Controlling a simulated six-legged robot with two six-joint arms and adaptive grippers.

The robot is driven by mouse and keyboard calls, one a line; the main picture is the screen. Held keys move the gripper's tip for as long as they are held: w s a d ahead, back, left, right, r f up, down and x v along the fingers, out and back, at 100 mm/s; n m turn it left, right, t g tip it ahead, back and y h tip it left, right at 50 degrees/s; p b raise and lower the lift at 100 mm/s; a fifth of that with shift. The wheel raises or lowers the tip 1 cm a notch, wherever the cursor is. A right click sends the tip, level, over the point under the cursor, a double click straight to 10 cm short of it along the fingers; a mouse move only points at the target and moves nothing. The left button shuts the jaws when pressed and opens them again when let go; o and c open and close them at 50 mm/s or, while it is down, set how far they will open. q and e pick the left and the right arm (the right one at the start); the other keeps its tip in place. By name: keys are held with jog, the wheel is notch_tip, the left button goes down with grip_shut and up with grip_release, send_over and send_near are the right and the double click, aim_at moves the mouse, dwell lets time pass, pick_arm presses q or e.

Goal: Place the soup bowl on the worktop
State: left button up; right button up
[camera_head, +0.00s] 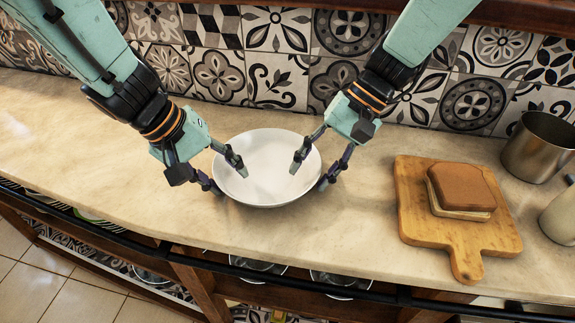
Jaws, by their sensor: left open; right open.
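The soup bowl (262,180) is white and round and sits upright on the pale stone worktop (120,180). It looks empty. My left gripper (228,174) is open at the bowl's left rim, one finger over the inside and the other outside the wall. My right gripper (313,170) is open at the right rim in the same way, one finger over the inside and one outside. I cannot tell whether any finger touches the bowl.
A wooden cutting board (420,222) with a sandwich (461,189) lies right of the bowl. A metal pot (539,147) and a pale container (560,217) stand at the far right. Patterned tiles (276,85) back the worktop. A dark rail (300,277) runs along its front. The left side is clear.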

jog(key=shift+s, duration=0.1)
jog(key=shift+d+r, duration=0.1)
jog(key=shift+r, duration=0.15)
pick_arm(q)
jog(key=v, duration=1.2)
pick_arm(e)
jog(key=v, duration=1.1)
jog(key=shift+d+r, duration=0.2)
jog(key=shift+d, duration=0.05)
pick_arm(q)
jog(key=shift+s, duration=0.1)
